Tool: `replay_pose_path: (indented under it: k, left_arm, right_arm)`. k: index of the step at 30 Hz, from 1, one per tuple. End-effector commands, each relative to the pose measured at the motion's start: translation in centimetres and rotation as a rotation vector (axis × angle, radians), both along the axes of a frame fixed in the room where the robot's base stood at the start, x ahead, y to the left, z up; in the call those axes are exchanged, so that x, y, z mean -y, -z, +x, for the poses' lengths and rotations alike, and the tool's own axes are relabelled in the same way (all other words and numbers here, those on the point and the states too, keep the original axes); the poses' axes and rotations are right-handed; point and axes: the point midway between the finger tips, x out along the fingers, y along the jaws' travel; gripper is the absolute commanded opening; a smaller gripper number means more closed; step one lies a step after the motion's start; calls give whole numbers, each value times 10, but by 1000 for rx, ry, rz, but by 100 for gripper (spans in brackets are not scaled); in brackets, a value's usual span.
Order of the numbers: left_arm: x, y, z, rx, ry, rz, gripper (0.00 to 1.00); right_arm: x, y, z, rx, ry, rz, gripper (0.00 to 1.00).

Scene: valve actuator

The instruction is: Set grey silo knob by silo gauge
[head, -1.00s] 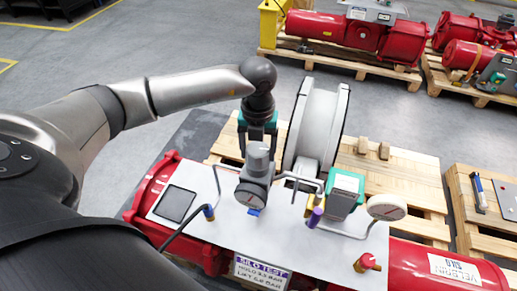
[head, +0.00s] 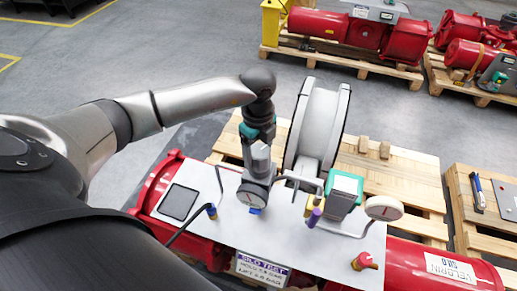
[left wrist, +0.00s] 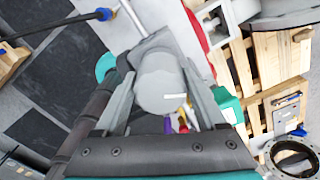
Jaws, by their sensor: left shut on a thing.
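The grey silo knob (left wrist: 158,82) is a round grey cylinder between my left gripper's fingers in the left wrist view. In the head view my left gripper (head: 259,155) comes down from above and is shut on the knob, mostly covering it. A second gauge (head: 384,208), white-rimmed, stands at the plate's right end. I cannot tell which is the silo gauge. The sign (head: 262,269) reads "SILO TEST", with smaller lines blurred. My right gripper is not in view.
The pale plate (head: 230,232) lies on a red actuator (head: 455,271) over a wooden pallet. A large pale wheel-like part (head: 318,125) stands close behind the gripper. A green-and-white box (head: 343,194), bent pipes and a red knob (head: 364,261) are to the right.

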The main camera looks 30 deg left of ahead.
Motion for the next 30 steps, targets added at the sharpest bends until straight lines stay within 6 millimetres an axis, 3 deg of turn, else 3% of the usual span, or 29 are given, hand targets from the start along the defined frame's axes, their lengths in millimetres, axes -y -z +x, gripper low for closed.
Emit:
replay_pose_path:
  k: [12, 30]
  left_arm:
    - [-1, -2, 0, 3, -213, 1, 17]
    - [-2, -2, 0, 5, -249, 3, 17]
  right_arm:
    - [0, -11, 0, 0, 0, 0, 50]
    - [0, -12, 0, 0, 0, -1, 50]
